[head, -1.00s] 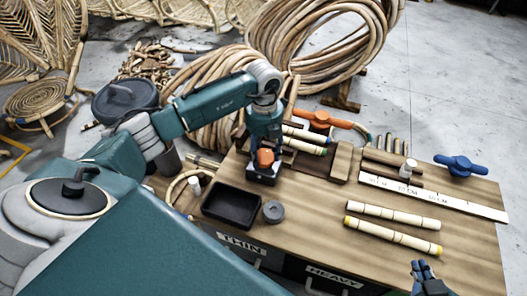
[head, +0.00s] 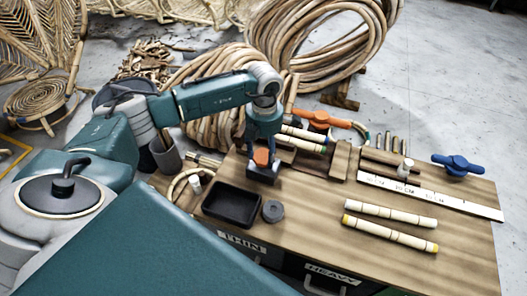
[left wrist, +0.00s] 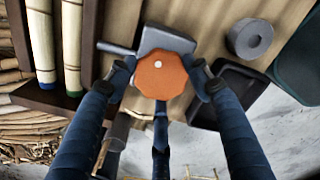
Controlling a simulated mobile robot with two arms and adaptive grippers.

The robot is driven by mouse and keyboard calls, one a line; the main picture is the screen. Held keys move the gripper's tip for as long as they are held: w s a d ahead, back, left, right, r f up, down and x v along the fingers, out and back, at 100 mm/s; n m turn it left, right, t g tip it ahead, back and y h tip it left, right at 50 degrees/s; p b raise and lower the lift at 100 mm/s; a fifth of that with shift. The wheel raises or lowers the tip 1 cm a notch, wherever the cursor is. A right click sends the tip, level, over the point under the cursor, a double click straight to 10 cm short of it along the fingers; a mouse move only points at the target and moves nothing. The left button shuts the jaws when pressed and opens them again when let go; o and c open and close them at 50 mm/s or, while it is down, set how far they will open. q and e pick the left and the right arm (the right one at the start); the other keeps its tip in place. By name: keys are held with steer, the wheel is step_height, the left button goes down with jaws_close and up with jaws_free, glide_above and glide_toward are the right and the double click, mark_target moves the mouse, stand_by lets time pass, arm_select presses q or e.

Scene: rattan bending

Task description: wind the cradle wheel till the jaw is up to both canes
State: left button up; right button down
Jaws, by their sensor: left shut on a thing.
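The orange cradle wheel (left wrist: 161,76) is a faceted knob with a pale centre dot, on a grey block (left wrist: 168,40). My left gripper (left wrist: 164,82) is shut on it, its blue fingers around the rim; in the head view it comes down over the wheel (head: 262,158). Two pale canes lie side by side in the wooden cradle, one with a green end (left wrist: 42,45) and one with a blue end (left wrist: 72,45). My right gripper is out of view.
A black tray (head: 232,220) and a grey ring (head: 273,211) are close to the wheel. Two loose canes (head: 392,216), a white ruler (head: 430,196) and a blue-handled tool (head: 458,165) lie to the right. An orange handle (head: 321,119) is behind the cradle.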

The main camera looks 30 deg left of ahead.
arm_select(q)
steer(key=m, duration=0.4)
steer(key=shift+w+d+r+m, duration=0.2)
steer(key=shift+w+r+m, duration=0.05)
steer(key=shift+w+m, duration=0.1)
steer(key=m, duration=0.3)
steer(key=shift+s+d, duration=0.1)
steer(key=shift+d, duration=0.05)
steer(key=shift+s+d+m, duration=0.1)
steer(key=shift+m, duration=0.95)
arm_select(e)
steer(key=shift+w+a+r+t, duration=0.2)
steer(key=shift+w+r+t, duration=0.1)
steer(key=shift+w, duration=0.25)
arm_select(q)
steer(key=shift+f, duration=0.1)
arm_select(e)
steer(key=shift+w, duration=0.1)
arm_select(q)
steer(key=shift+d, duration=0.1)
steer(key=o, duration=1.1)
steer(key=shift+s, duration=0.1)
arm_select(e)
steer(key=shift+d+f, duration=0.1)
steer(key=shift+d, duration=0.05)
